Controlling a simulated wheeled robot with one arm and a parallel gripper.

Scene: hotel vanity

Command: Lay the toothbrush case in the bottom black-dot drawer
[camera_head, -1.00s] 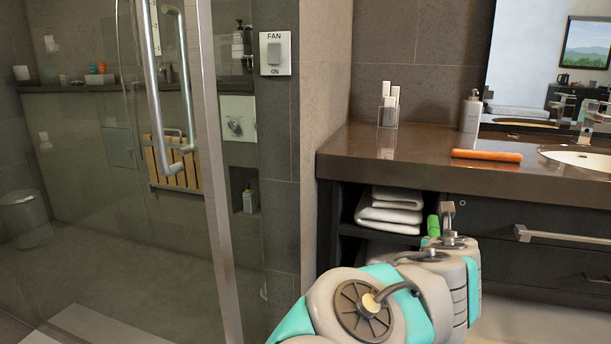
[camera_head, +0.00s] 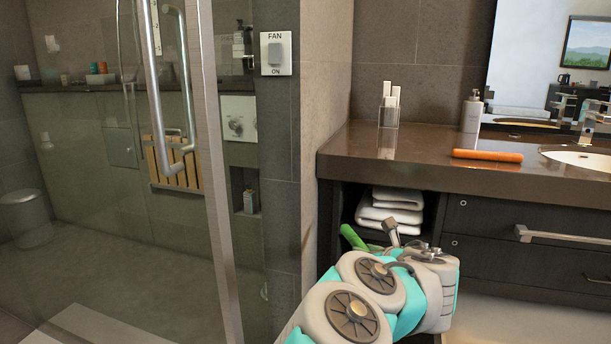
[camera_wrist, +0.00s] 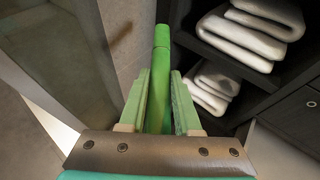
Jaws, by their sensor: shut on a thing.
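My gripper (camera_wrist: 160,85) is shut on a green, tube-shaped toothbrush case (camera_wrist: 161,50). The case sticks out past the fingertips, and part of it is hidden between the fingers. In the head view, the green case (camera_head: 353,238) shows tilted in front of the open shelf, left of the drawers. Two dark drawers are at the right: the upper drawer (camera_head: 500,220) and the bottom drawer (camera_head: 510,264). Both look shut. Each has a small ringed mark near its left edge, too small to read its centre surely. My arm hides part of the bottom drawer's left side.
Folded white towels (camera_head: 388,215) lie on the open shelf (camera_wrist: 190,42). An orange tube (camera_head: 487,156), a holder with white sticks (camera_head: 389,105) and a soap dispenser (camera_head: 472,112) stand or lie on the counter (camera_head: 420,146). The glass shower door (camera_head: 205,170) is at left.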

